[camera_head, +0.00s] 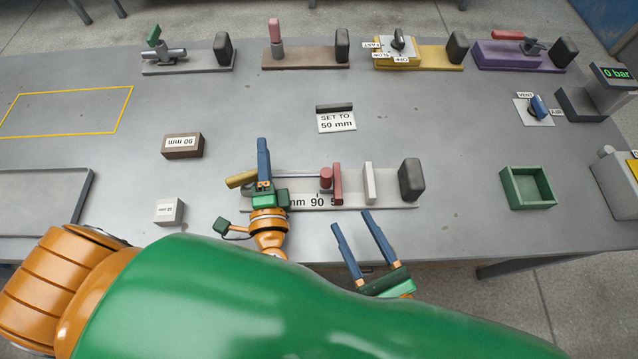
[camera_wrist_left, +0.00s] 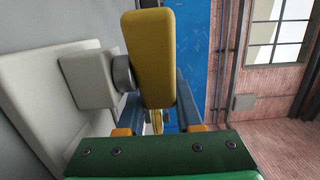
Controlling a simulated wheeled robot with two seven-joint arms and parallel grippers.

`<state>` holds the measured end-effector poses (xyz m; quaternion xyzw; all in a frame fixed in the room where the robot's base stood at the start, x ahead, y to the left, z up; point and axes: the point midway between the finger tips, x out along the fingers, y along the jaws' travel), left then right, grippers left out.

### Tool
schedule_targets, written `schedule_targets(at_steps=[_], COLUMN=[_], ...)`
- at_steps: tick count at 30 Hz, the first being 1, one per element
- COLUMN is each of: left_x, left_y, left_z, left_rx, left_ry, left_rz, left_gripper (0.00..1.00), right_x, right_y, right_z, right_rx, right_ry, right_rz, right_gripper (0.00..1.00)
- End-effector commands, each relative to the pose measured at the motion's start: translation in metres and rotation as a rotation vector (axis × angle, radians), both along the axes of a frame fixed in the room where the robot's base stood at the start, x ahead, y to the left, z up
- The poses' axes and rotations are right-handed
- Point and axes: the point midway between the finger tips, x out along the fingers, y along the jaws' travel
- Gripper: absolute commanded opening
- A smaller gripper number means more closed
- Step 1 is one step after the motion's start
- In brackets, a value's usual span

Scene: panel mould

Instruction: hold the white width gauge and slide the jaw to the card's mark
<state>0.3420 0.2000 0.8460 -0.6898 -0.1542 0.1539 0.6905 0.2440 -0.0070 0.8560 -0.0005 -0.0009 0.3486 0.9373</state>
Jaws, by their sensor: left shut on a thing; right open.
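The white width gauge (camera_head: 385,200) lies mid-table near the front, with a red sliding jaw (camera_head: 338,185) on its rod and a white upright jaw (camera_head: 369,183) to the right, a gap between them. My left gripper (camera_head: 263,148) is shut on the yellow handle (camera_head: 240,179) at the gauge's left end; the handle (camera_wrist_left: 151,60) fills the left wrist view between the fingers. The scale reads "mm 90" and a partly hidden "5". The card (camera_head: 337,122) behind reads "SET TO 50 mm". My right gripper (camera_head: 365,228) is open and empty in front of the gauge.
A brown block (camera_head: 183,145) marked 90 mm and a small pale block (camera_head: 169,212) lie left. A dark end block (camera_head: 411,179) stands at the gauge's right end. A green tray (camera_head: 527,188) is to the right. Several other fixtures line the back.

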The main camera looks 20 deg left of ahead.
Motion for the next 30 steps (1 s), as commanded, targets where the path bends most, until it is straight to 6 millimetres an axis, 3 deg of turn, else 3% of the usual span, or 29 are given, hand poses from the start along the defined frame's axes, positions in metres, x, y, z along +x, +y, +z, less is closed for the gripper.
schedule_targets(at_steps=[11, 12, 15, 25, 30], left_x=[0.000, 0.000, 0.000, -0.003, -0.038], left_y=[0.000, 0.000, 0.000, -0.002, -0.018], left_z=[0.000, 0.000, 0.000, -0.001, -0.002], left_rx=[0.000, 0.000, 0.000, -0.001, -0.003], left_ry=[0.001, 0.001, 0.001, 0.002, 0.009], left_rz=[0.000, 0.000, 0.000, 0.000, -0.001], left_gripper=[0.00, 0.42, 0.69, 0.69, 0.69], right_x=[0.000, 0.001, 0.001, 0.001, 0.001], right_y=[0.000, 0.000, 0.000, 0.000, 0.000], right_z=[0.000, 0.000, 0.000, 0.000, 0.000], right_rx=[0.001, 0.001, 0.001, 0.001, 0.000], right_ry=[0.001, 0.001, 0.001, 0.001, 0.001], right_rz=[0.000, 0.000, 0.000, 0.000, 0.000], right_gripper=[0.58, 0.58, 0.58, 0.58, 0.58])
